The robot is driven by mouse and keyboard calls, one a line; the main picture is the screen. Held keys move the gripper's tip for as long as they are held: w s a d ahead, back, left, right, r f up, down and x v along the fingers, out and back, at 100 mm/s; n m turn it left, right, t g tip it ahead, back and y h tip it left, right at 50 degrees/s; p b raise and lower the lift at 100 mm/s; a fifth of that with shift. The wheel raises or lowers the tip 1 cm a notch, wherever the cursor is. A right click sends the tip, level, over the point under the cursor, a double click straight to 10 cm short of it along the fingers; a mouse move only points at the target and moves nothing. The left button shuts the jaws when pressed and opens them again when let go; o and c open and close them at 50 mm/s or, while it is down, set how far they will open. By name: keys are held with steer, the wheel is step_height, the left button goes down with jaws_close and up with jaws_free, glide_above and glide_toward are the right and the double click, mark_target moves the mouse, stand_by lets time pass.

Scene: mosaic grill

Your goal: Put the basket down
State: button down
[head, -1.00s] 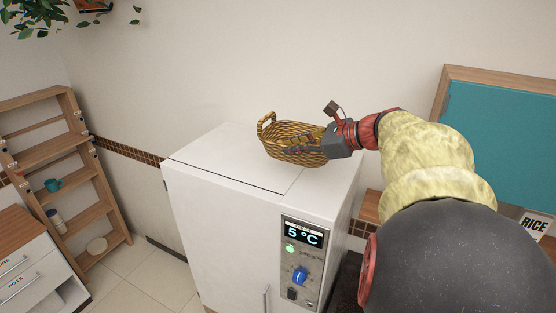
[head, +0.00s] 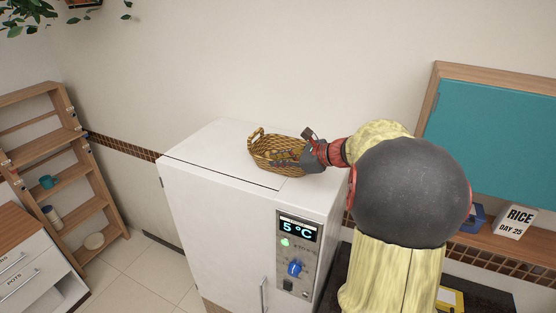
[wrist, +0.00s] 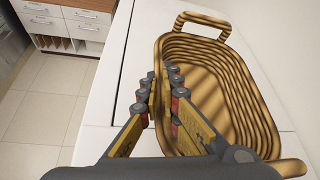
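The woven yellow-brown basket (head: 270,150) is over the top of the white fridge (head: 205,160), in the head view. It is upright, and its base looks on or very close to the fridge top; I cannot tell which.
The fridge front has a 5 °C display (head: 297,231) and a knob. A wooden shelf (head: 85,213) stands at left. Free room is left of the basket on the fridge top.

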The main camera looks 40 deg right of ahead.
steer(key=shift+f, duration=0.15)
steer(key=c, duration=2)
jaws_free()
steer(key=shift+c, duration=0.2)
